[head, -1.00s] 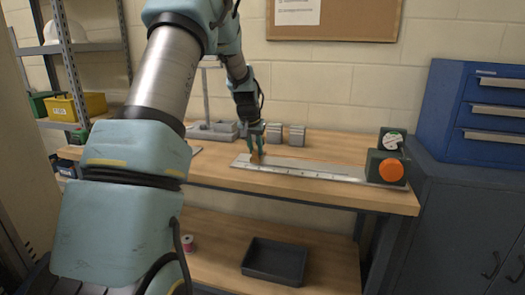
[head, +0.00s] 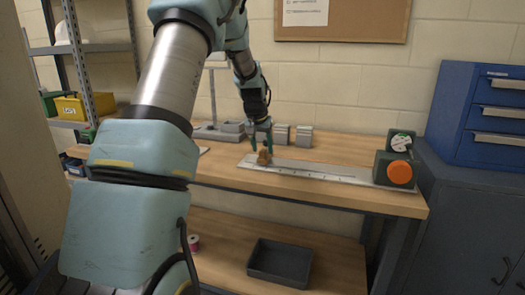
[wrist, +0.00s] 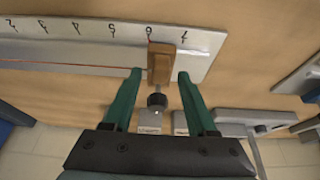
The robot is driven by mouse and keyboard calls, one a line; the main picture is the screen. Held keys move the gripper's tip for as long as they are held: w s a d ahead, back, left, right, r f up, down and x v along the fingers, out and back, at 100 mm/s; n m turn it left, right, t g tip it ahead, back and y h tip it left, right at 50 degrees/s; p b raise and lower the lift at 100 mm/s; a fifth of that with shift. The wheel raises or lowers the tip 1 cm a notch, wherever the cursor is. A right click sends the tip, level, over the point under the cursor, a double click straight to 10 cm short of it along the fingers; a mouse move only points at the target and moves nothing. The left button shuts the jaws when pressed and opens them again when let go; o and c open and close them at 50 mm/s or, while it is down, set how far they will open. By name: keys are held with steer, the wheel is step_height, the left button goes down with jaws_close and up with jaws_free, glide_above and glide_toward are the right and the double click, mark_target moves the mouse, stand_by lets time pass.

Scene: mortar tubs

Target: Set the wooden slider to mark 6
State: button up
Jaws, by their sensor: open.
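The wooden slider (head: 264,158) sits on the metal scale rail (head: 312,173), near the rail's left end in the head view. In the wrist view the slider (wrist: 161,64) lies between the marks 6 and 7, its left edge close to the 6; the numbers appear upside down. A dark round knob (wrist: 157,100) is on the slider's near side. My gripper (wrist: 159,74) is open, with one green finger on each side of the slider and a visible gap on both sides. In the head view my gripper (head: 262,148) is at the slider.
A dark green block with an orange knob (head: 399,171) stands at the rail's right end. Grey metal blocks (head: 303,136) and a stand with a grey base (head: 216,132) are behind the rail. A black tray (head: 279,262) is on the lower shelf. The bench front is clear.

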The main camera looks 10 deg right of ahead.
steer(key=b+v, duration=0.1)
steer(key=v, duration=0.8)
steer(key=shift+r+b, duration=0.25)
steer(key=shift+b, duration=0.1)
steer(key=shift+s+a, duration=0.1)
steer(key=s+a+f+n, duration=0.1)
steer(key=s+a+f, duration=0.3)
steer(key=s, duration=0.5)
steer(key=s+a+f+n+g+y, duration=0.1)
steer(key=s+a+f, duration=0.2)
steer(key=s+a, duration=0.3)
steer(key=s+a+f+n+g, duration=0.1)
steer(key=s+a+f, duration=0.3)
steer(key=s, duration=0.9)
steer(key=shift+s+a+f+n+y, duration=0.3)
steer(key=shift+a+n, duration=0.1)
steer(key=shift+a, duration=0.6)
steer(key=shift+w, duration=0.1)
